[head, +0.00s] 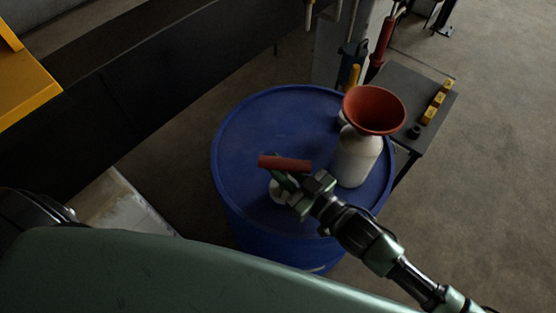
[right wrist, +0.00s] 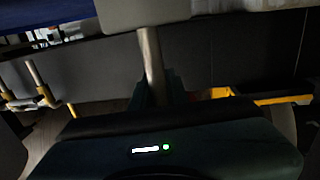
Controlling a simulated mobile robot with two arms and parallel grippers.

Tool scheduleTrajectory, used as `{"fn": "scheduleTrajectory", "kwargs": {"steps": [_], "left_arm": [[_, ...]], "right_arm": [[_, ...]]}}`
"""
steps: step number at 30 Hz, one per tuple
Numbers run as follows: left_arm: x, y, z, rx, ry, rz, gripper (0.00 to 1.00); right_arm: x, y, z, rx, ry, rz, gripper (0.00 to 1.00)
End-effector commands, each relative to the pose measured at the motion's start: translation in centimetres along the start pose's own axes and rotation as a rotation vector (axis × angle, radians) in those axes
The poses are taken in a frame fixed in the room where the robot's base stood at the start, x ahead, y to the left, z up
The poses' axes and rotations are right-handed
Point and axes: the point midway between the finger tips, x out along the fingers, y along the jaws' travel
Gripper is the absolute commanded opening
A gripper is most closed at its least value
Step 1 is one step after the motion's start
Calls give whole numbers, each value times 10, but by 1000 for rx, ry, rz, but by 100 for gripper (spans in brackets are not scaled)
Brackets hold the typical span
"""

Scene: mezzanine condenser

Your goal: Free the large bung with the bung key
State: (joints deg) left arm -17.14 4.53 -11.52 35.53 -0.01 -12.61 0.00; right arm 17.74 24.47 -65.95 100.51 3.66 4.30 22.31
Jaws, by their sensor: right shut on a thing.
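A blue drum (head: 262,125) stands upright in the middle of the head view. The large bung (head: 276,192) is a pale disc on its lid, near the front, partly hidden by my right gripper. My right gripper (head: 291,184) is shut on the bung key, just above the bung. The key's red bar handle (head: 284,163) lies crosswise beyond the fingers. In the right wrist view a metal shaft (right wrist: 152,62) runs from the gripper to a pale part at the top edge. Whether the key sits in the bung is hidden. My left gripper is out of view.
A white jug (head: 357,160) with a red funnel (head: 374,109) stands on the lid, close right of my gripper. A dark side table (head: 405,88) with several yellow blocks is behind right. A yellow structure (head: 22,85) is at far left. Floor at right is clear.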

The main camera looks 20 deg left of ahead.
Motion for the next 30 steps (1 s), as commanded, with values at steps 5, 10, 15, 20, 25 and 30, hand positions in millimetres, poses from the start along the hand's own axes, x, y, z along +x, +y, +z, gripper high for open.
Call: {"fn": "scheduleTrajectory", "kwargs": {"steps": [5, 10, 15, 20, 25, 30], "left_arm": [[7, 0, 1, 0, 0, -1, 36], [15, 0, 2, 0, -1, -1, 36], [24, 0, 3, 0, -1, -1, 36], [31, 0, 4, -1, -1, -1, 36], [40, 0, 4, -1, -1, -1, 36], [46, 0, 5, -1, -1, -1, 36]], "right_arm": [[1, -1, 0, -11, 2, -139, 0], [0, -4, 1, -10, 1, -269, 0], [-1, -8, 2, -9, 3, -392, 0], [-2, -11, 2, -6, 3, -486, 0], [-3, -13, 1, -6, 4, -569, 0], [-4, -15, 1, -4, 4, -630, 0]]}}
